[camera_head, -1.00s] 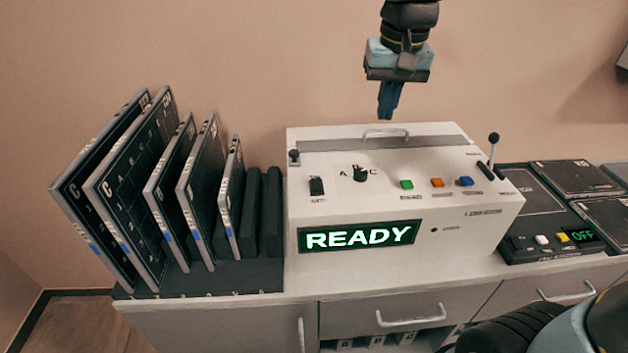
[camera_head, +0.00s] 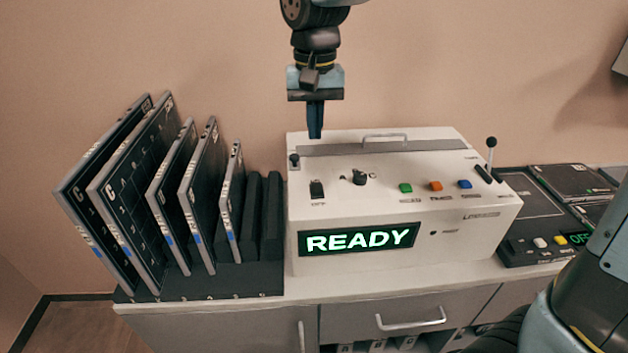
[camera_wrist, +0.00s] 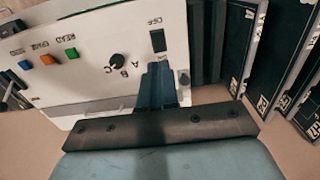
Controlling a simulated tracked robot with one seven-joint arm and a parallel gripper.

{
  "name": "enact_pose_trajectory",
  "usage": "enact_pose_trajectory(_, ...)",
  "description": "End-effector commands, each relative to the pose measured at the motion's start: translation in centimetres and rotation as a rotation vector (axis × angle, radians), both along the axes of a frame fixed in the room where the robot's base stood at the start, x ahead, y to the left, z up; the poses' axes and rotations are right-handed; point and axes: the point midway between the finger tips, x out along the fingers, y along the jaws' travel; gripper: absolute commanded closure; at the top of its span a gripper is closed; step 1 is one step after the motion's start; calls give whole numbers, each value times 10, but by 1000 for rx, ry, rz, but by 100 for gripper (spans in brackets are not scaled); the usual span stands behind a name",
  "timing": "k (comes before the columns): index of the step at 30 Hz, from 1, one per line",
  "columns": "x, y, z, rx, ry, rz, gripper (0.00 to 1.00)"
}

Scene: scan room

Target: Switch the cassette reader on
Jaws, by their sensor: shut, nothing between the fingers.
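The cassette reader (camera_head: 350,215) is a white box with a sloped top on the counter. Its lit green display (camera_head: 359,238) reads READY. A black switch (camera_head: 317,189) marked OFF sits at the top panel's left; it also shows in the wrist view (camera_wrist: 158,41). A black knob (camera_head: 359,177) marked A to C and green, orange and blue buttons (camera_head: 436,187) are to its right. My gripper (camera_head: 315,136) is shut and empty, pointing down above the reader's back left part. In the wrist view the fingers (camera_wrist: 156,70) appear close to the switch; I cannot see contact.
Several dark cassettes (camera_head: 135,190) stand in a rack left of the reader. A lever (camera_head: 491,150) rises at the reader's right end. A separate black unit (camera_head: 540,246) showing OFF lies to the right, partly hidden by my arm. Drawers (camera_head: 390,320) are below.

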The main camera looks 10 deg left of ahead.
Motion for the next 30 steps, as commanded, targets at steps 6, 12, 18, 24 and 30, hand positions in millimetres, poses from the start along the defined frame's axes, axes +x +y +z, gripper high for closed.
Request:
enact_pose_trajectory(6,0,0,-13,-1,2,0,100)
enact_pose_trajectory(12,0,-1,-45,-3,3,0,100)
enact_pose_trajectory(18,-1,-1,-81,-2,3,0,100)
enact_pose_trajectory(24,0,-1,-113,-2,3,-1,100)
enact_pose_trajectory(30,0,-1,-134,-1,2,0,100)
